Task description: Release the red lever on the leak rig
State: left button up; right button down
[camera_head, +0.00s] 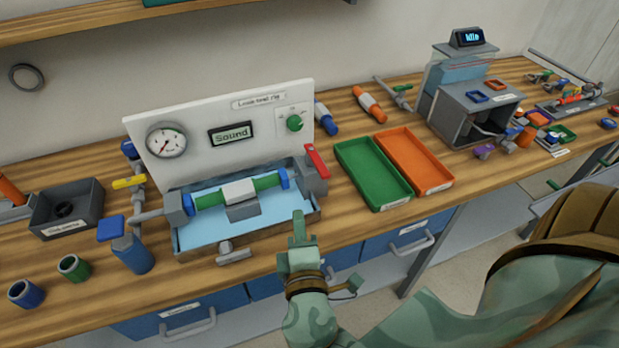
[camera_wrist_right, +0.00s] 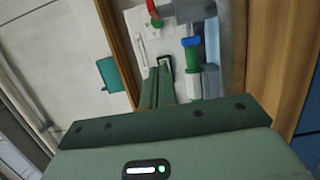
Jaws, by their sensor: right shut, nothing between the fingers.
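The leak rig has a white panel (camera_head: 222,105) with a round gauge, a green knob and a display (camera_head: 233,134) reading "Sound". A green pipe (camera_head: 211,199) with a white middle lies between blue end pieces over the rig's blue tray (camera_head: 190,236). The red lever (camera_head: 317,160) is on the grey clamp block (camera_head: 313,182) at the tray's right end; it also shows at the top of the right wrist view (camera_wrist_right: 153,12). My right gripper (camera_head: 299,217) is shut and empty, in front of the tray's right corner, apart from the lever. My left gripper is not in view.
A green tray (camera_head: 373,196) and an orange tray (camera_head: 440,183) lie right of the rig, both empty. A yellow-handled valve (camera_head: 129,183) and a blue-topped fitting (camera_head: 133,253) stand at its left. A grey machine (camera_head: 468,112) stands farther right.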

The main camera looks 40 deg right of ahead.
aim_at(317, 165)
jog(key=shift+w+d+p, duration=1)
jog(key=shift+w+d, duration=3)
jog(key=shift+d, duration=0.25)
jog(key=shift+f, duration=0.1)
